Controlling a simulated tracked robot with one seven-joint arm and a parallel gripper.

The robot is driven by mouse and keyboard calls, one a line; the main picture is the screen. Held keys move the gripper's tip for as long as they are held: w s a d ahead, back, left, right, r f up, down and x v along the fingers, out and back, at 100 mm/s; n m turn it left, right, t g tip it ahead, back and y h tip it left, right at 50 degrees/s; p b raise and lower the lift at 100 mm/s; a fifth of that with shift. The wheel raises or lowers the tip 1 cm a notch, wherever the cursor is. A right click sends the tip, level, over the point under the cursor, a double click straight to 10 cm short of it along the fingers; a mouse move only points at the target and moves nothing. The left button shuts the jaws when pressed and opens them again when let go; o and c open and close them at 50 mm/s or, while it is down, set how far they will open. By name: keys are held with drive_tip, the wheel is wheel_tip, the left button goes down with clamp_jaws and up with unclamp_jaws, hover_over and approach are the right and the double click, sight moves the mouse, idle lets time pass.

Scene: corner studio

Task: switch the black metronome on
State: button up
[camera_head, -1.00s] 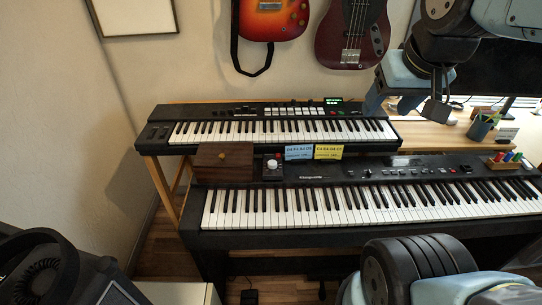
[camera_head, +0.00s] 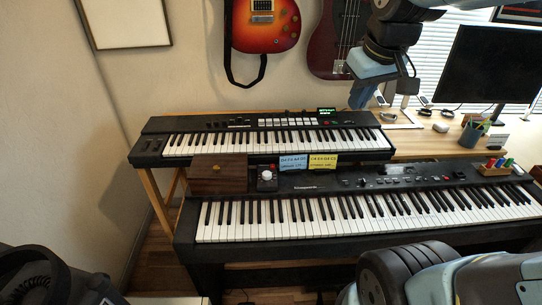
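The black metronome (camera_head: 267,180) appears to be the small black box with a white, red-topped knob. It stands on the back edge of the lower keyboard, between a brown wooden box and a blue note. Whether it is on cannot be told. My gripper (camera_head: 374,98) is at the upper right, above and to the right of the metronome, well apart from it. It hangs near the upper keyboard's right end. Its fingertips are small and partly hidden, so its opening is unclear. I see nothing held in it.
The brown wooden box (camera_head: 218,175) is close on the metronome's left; blue (camera_head: 293,163) and yellow (camera_head: 323,161) notes are on its right. The upper keyboard (camera_head: 150,145) rises behind. A pen cup (camera_head: 471,134), marker holder (camera_head: 495,168) and monitor (camera_head: 490,65) stand to the right.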

drive_tip(key=w+a+n, duration=0.1)
drive_tip(key=w, duration=0.1)
drive_tip(key=w+f+n+g, duration=0.1)
drive_tip(key=w, duration=0.2)
drive_tip(key=w+a+f+n, duration=0.1)
drive_tip(key=w, duration=0.1)
drive_tip(key=shift+w+a, duration=0.25)
drive_tip(key=shift+a, duration=0.05)
clamp_jaws()
drive_tip(key=n+g, duration=0.5)
drive_tip(key=n, duration=0.6)
hover_over(273, 167)
drive_tip(key=w, duration=0.2)
wheel_tip(273, 167, down, 19)
drive_tip(key=shift+w+r, duration=0.1)
drive_tip(key=shift+r, duration=0.05)
drive_tip(key=f, duration=0.4)
drive_tip(key=s+f, duration=0.1)
drive_tip(key=f, duration=0.8)
drive_tip(key=shift+s+f, duration=0.35)
drive_tip(key=shift+f, duration=0.05)
